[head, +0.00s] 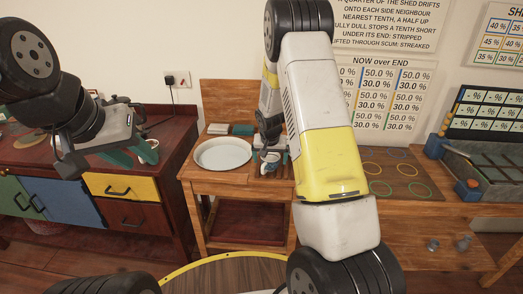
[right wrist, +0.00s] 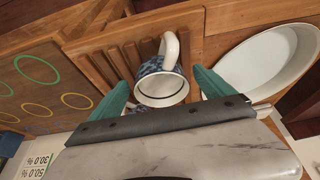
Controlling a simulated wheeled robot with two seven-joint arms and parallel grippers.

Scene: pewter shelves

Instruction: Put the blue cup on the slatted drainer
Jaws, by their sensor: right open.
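The blue cup (right wrist: 163,83), blue-patterned outside and white inside, stands on the slatted drainer (right wrist: 97,60) in the right wrist view. Its handle points up in that view. My right gripper (right wrist: 160,98) is open, with one teal finger on each side of the cup and small gaps visible. In the head view the cup (head: 269,157) shows small below my right wrist, and my right arm hides most of the drainer. My left gripper (head: 132,155) hangs over the red cabinet at the left; its jaw opening is unclear.
A round white basin (head: 223,153) stands left of the drainer on the wooden stand. A board with coloured rings (head: 392,178) lies to the right. A white object (head: 149,146) sits by my left gripper. A blue-framed rack (head: 487,140) stands at far right.

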